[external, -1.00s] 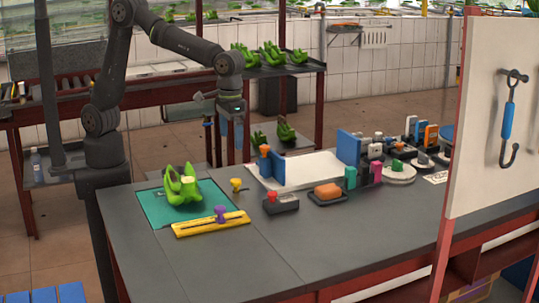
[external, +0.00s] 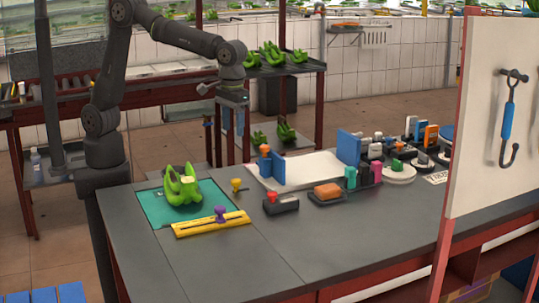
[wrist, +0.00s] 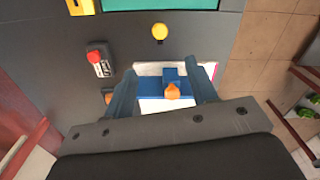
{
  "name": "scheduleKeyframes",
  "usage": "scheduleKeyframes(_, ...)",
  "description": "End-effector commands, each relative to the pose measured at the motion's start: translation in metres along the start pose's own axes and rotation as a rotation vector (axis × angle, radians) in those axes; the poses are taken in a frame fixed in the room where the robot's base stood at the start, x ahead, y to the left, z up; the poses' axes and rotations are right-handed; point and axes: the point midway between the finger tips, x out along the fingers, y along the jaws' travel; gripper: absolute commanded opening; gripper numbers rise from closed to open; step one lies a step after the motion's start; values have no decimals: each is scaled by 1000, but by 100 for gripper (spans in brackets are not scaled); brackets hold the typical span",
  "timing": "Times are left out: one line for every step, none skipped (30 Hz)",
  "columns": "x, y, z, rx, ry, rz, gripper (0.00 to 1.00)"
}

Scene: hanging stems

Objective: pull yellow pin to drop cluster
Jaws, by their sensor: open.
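A yellow pin with a round head (external: 236,185) stands on the grey table just right of the teal mat. It shows as a yellow disc in the wrist view (wrist: 160,31), beyond my fingertips. The green cluster (external: 183,188) sits upright on the teal mat (external: 152,209), left of the pin. My gripper (external: 232,132) is up in the air above and behind the pin, open and empty. In the wrist view its two fingers (wrist: 164,75) are spread on either side of a blue fixture with an orange knob (wrist: 173,91), which lies below them.
A yellow slotted bar with a purple knob (external: 220,214) lies in front of the mat. A white panel (external: 497,110) rises at the right. The front of the table is clear.

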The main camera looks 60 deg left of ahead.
Motion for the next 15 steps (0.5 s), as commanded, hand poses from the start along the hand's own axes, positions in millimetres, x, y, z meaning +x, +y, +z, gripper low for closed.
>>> scheduleKeyframes(-3, 1, -2, -51, 1, 1, 52)
scheduleKeyframes(-4, 1, -3, -79, 1, 1, 52)
scheduleKeyframes(-5, 1, -3, -109, 1, 0, 52)
scheduleKeyframes(-5, 1, -4, -127, 1, -1, 52)
scheduleKeyframes(-5, 1, -4, -138, 0, -2, 52)
scheduleKeyframes(-3, 1, -4, -148, 0, -2, 52)
scheduleKeyframes(0, 1, -4, -151, 0, -2, 52)
scheduleKeyframes(3, 1, -4, -152, 0, -3, 52)
scheduleKeyframes(8, 1, -4, -151, 0, -4, 52)
scheduleKeyframes(13, 1, -4, -151, -1, -5, 52)
scheduleKeyframes(18, 1, -4, -150, 0, -4, 52)
scheduleKeyframes(25, 0, -4, -150, -1, -5, 52)
scheduleKeyframes(32, 0, -4, -150, -1, -5, 52)
scheduleKeyframes(39, 0, -4, -150, -1, -6, 52)
scheduleKeyframes(48, 1, -4, -149, -1, -5, 52)
